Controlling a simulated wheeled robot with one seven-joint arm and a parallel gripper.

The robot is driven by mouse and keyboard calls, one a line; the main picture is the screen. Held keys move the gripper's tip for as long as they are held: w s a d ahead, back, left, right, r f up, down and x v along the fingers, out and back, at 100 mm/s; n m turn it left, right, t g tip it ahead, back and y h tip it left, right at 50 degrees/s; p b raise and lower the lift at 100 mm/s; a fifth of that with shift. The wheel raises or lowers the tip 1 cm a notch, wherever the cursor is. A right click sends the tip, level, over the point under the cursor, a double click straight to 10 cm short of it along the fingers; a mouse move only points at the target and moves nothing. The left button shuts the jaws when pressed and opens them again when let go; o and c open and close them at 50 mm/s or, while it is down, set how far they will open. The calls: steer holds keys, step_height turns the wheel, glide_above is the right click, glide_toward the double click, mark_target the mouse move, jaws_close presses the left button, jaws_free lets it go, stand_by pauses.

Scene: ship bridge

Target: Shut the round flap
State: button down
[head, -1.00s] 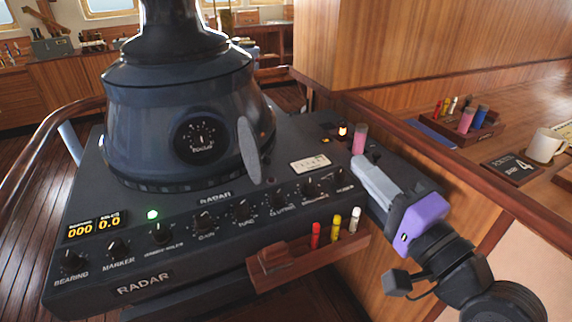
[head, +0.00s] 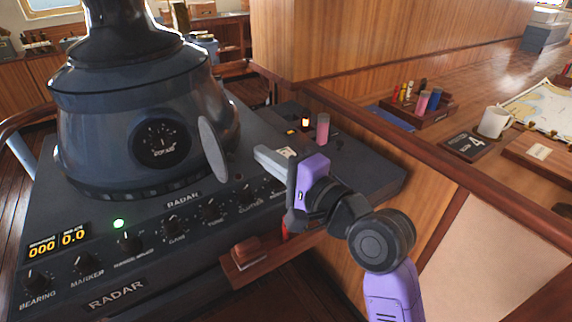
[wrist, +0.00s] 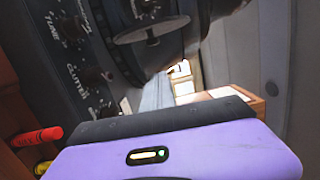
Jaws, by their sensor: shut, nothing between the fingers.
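The round flap (head: 213,149) is a thin grey disc standing out from the right side of the dark radar housing, beside the focus dial (head: 160,143). It is swung open, seen nearly edge-on. In the wrist view the flap (wrist: 151,29) shows at the top as a pale disc on a small stem. My gripper (head: 262,154) is shut and empty, its fingers pointing left toward the flap over the console's right part. In the head view a gap shows between the fingertips and the flap; I cannot tell the depth exactly.
The radar console (head: 130,215) has a row of knobs along its front. A small wooden tray (head: 245,277) hangs at the front edge, with a red marker (wrist: 37,136) near my gripper. A pink cylinder (head: 323,128) stands behind the gripper. A mug (head: 493,122) is on the right-hand desk.

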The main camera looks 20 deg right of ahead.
mark_target(216, 147)
steer(key=shift+s+a+r, duration=0.1)
steer(key=shift+s+a, duration=0.15)
steer(key=shift+a, duration=0.6)
steer(key=shift+s+a, duration=0.25)
steer(key=shift+a, duration=0.55)
steer(key=shift+a+p, duration=0.1)
steer(key=shift+p, duration=0.3)
